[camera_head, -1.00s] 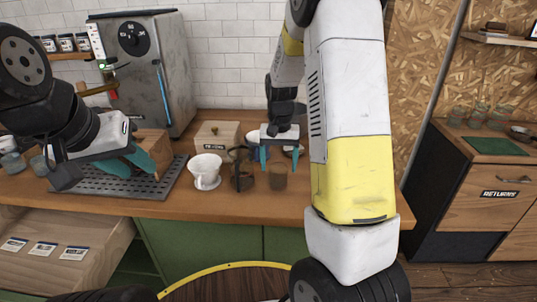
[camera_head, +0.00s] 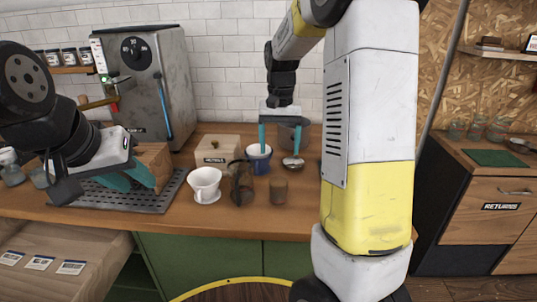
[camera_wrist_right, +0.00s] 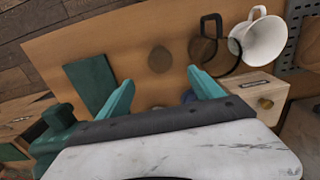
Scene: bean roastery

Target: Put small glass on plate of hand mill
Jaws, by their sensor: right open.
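A small brown tinted glass (camera_head: 279,191) stands upright on the wooden counter, and its round top shows in the right wrist view (camera_wrist_right: 160,60). My right gripper (camera_head: 281,150) is open and empty, above and behind the glass in the head view. Its spread fingers (camera_wrist_right: 162,80) are apart from the glass. My left gripper (camera_head: 140,180) is beside a wooden block (camera_head: 155,157) over the grey perforated tray (camera_head: 172,190); whether its fingers touch or hold the block is unclear. I cannot tell for certain which object is the hand mill; its plate is not identifiable.
A dark glass jug (camera_head: 241,183) with a handle and a white dripper (camera_head: 205,184) stand left of the glass. A labelled wooden box (camera_head: 217,150), a blue cup (camera_head: 259,161), a metal pot (camera_head: 290,138) and a small metal dish (camera_head: 293,162) stand behind.

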